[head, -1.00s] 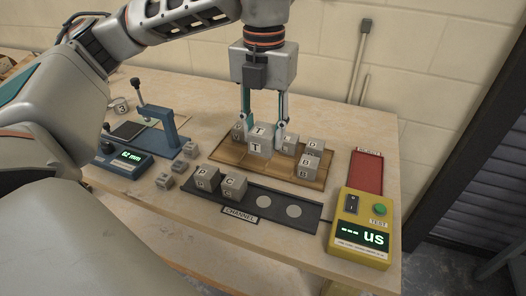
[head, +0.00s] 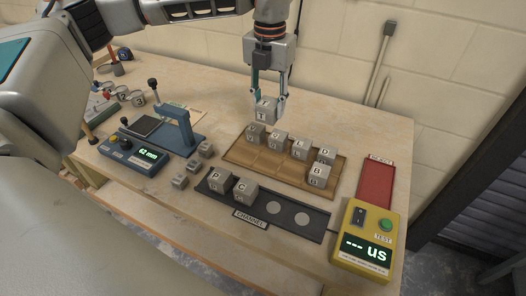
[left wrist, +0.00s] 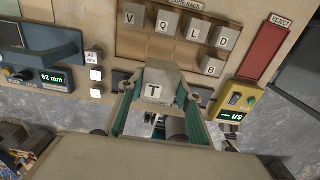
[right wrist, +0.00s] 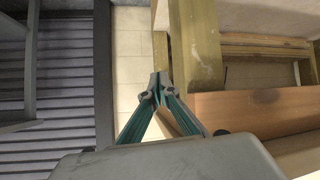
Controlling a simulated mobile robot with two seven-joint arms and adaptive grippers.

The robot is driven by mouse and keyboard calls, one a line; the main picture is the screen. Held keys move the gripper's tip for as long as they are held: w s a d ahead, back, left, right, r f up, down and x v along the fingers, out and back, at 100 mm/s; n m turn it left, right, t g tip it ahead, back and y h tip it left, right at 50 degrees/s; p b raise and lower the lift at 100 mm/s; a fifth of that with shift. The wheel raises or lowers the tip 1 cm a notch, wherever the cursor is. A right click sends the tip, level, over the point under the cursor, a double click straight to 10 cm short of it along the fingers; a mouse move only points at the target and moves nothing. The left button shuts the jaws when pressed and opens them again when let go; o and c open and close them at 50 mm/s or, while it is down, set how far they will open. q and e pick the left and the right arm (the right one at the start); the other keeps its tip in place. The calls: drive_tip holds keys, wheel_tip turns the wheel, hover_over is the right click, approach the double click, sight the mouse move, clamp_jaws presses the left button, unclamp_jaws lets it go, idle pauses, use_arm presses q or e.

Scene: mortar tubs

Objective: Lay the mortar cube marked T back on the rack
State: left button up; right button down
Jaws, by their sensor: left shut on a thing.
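My left gripper (head: 268,98) is shut on the grey mortar cube marked T (head: 264,113) and holds it in the air. In the head view the cube shows just above the back row of the wooden rack (head: 254,160). The T face also shows in the left wrist view (left wrist: 154,92), between the fingers. The rack holds cubes V (left wrist: 133,15), Q (left wrist: 166,22), L (left wrist: 197,30) and D (left wrist: 227,38) in its back row, and B (left wrist: 211,66) at the right of its front row. Its other front places are bare. My right gripper (right wrist: 157,92) has its fingertips together, with nothing between them.
A black channel strip (head: 322,225) in front of the rack carries cubes P (head: 218,182) and C (head: 244,190). A yellow tester (head: 366,240) and red reject tray (head: 376,184) stand right. A blue gauge (head: 140,155) and small cubes are left. Wooden beams (right wrist: 200,50) lie near my right gripper.

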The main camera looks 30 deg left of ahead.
sight(268, 120)
use_arm(q)
wheel_tip(268, 120, down, 17)
drive_tip(key=shift+p, duration=0.65)
drive_tip(key=shift+f, duration=0.15)
drive_tip(key=o, duration=1.3)
wheel_tip(268, 120, up, 12)
drive_tip(key=shift+r+b, duration=0.15)
drive_tip(key=shift+b, duration=0.6)
drive_tip(key=shift+s, duration=0.1)
